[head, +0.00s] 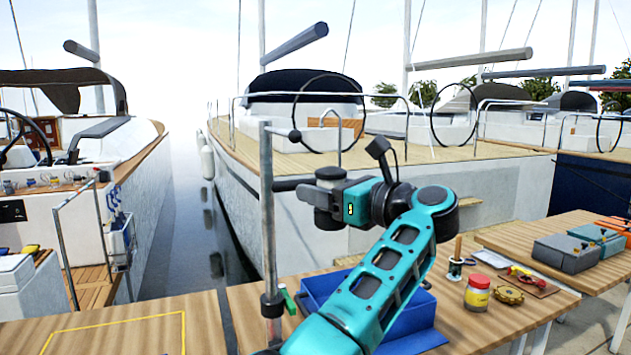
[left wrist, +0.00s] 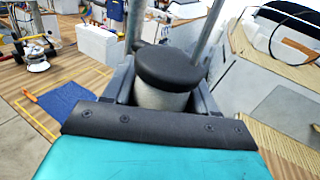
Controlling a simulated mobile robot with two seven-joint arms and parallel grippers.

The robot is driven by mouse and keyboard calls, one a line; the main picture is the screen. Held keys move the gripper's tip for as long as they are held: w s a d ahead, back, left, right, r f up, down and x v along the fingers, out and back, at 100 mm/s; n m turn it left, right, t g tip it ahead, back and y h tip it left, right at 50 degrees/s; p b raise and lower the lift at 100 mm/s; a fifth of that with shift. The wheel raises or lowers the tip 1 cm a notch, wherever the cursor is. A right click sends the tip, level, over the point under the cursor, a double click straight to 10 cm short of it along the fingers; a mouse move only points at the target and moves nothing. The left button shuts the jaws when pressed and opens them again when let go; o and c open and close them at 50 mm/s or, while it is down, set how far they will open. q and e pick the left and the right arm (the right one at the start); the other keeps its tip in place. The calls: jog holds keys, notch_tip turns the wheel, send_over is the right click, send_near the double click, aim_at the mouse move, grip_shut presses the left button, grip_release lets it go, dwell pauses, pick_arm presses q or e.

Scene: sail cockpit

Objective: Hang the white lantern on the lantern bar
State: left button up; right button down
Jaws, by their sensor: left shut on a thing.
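The white lantern (left wrist: 160,100) is between the fingers of my left gripper in the left wrist view, with a pale body and a round black cap. My left gripper (head: 320,195) is shut on it in the head view, where the lantern's dark cap (head: 331,172) shows and the fingers hide most of its body. A grey upright post (head: 267,230) stands just left of the gripper. A short arm with a dark ball tip (head: 295,135), seemingly the lantern bar, sticks out near its top, above the lantern. Whether post and lantern touch is unclear. My right gripper is out of view.
A blue bin (head: 413,335) stands on the wooden table below my left arm. The table's left part is mostly clear.

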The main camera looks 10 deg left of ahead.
pick_arm(q)
jog(key=shift+s+r, duration=0.15)
jog(key=shift+r, duration=0.25)
jog(key=shift+s+a, duration=0.45)
jog(key=shift+a, duration=0.1)
jog(key=s+a+f+b, duration=0.1)
jog(key=a+b, duration=0.1)
jog(key=s+a+f+b, duration=0.1)
jog(key=a+b, duration=0.1)
jog(key=s+a+b, duration=0.2)
jog(key=b, duration=0.1)
jog(key=shift+f, duration=0.4)
jog(key=o, duration=1.3)
jog(key=shift+c, duration=0.2)
